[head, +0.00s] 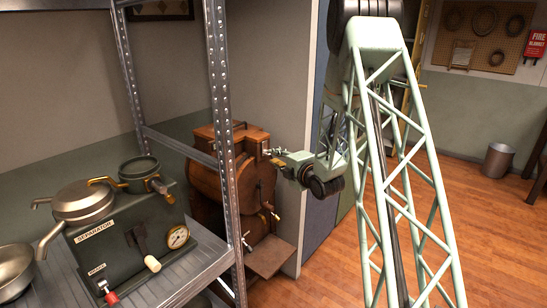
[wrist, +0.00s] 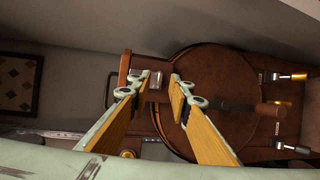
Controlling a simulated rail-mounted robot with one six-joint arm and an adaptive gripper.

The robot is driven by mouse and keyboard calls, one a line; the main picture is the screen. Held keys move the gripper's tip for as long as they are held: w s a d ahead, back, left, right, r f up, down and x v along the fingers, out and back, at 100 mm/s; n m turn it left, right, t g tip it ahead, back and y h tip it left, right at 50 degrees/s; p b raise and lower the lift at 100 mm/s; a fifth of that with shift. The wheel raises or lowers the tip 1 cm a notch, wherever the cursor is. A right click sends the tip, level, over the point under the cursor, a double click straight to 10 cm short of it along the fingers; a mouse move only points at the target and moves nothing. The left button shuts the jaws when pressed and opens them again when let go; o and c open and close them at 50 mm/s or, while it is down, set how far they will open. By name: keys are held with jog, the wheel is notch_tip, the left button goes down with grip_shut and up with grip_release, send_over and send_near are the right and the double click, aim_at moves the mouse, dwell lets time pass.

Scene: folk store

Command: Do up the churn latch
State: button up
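The churn (head: 258,188) is a brown wooden machine with a round drum, standing behind the shelf post. Its round drum face (wrist: 222,75) fills the middle of the wrist view. A small metal fitting (wrist: 155,83), perhaps the latch, sits on the churn's wooden top block. My gripper (wrist: 160,78) is open, its two fingers on either side of this fitting in the picture, the left one closer. I cannot tell whether a finger touches it. In the head view my gripper (head: 272,152) is at the churn's upper right edge, its tips small.
A metal shelf post (head: 222,130) stands left of my gripper and partly hides the churn. The shelf holds a green separator (head: 122,240) and pans. Metal levers with dark grips (wrist: 289,76) project from the churn.

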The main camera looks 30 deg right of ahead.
jog(key=s+r, duration=0.1)
jog(key=s, duration=0.8)
jog(key=shift+s+d+r, duration=0.15)
jog(key=shift+s+r, duration=0.2)
jog(key=shift+r, duration=0.15)
dwell(0.5)
jog(key=s+a+r+m+g+h, duration=0.1)
jog(key=s+a+r+m+g, duration=0.2)
jog(key=s+a+r+m, duration=0.4)
jog(key=s+a+r+m+g+h, duration=0.2)
jog(key=s+a+r+m+g, duration=0.15)
jog(key=s+a+r, duration=0.55)
jog(key=s+a+r+m+g, duration=0.1)
jog(key=s+a+m, duration=0.1)
jog(key=s, duration=1.1)
jog(key=s+a+r+m+g+y, duration=0.1)
jog(key=s+a, duration=0.4)
jog(key=s, duration=0.8)
jog(key=s+a+r+m+g+y, duration=0.1)
jog(key=s+a+m+g, duration=0.2)
jog(key=s, duration=1)
jog(key=shift+a+m+p, duration=0.35)
jog(key=shift+a+m, duration=0.1)
jog(key=shift+m, duration=0.8)
